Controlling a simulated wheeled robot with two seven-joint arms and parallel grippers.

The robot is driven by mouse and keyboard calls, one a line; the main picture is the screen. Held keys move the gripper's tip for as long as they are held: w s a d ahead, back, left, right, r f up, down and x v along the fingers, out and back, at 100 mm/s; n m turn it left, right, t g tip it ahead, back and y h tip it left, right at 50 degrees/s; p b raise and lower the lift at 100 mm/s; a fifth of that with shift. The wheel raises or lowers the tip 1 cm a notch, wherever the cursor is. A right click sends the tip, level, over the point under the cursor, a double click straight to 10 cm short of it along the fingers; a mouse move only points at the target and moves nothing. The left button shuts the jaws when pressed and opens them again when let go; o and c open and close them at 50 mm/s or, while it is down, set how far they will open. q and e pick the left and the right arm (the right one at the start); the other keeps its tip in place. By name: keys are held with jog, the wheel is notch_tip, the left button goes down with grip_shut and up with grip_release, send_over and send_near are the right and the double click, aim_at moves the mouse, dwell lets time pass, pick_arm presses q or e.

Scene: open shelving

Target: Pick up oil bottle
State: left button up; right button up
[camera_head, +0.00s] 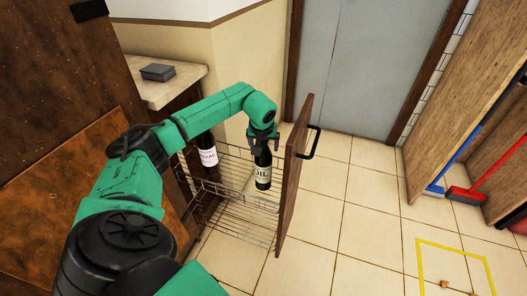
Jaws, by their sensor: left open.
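The oil bottle (263,174) is dark with a pale label reading "OIL". It stands upright in the pulled-out wire rack (240,222), close to the wooden front panel. My left gripper (264,146) is open and points down over the bottle's top, with its fingers around or just beside the neck. The fingers and wrist hide the bottle's upper end, so I cannot tell whether they touch it. My right gripper is not in view.
A second dark bottle (208,157) with a white label stands at the rack's left. The wooden front panel (296,170) with a black handle (311,142) closes the rack's right side. A counter (158,88) lies behind. Tiled floor (365,215) is free to the right.

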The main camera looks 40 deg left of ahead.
pick_arm(q)
jog(key=c, duration=1.4)
jog(key=shift+s+f, duration=0.1)
jog(key=shift+s, duration=0.1)
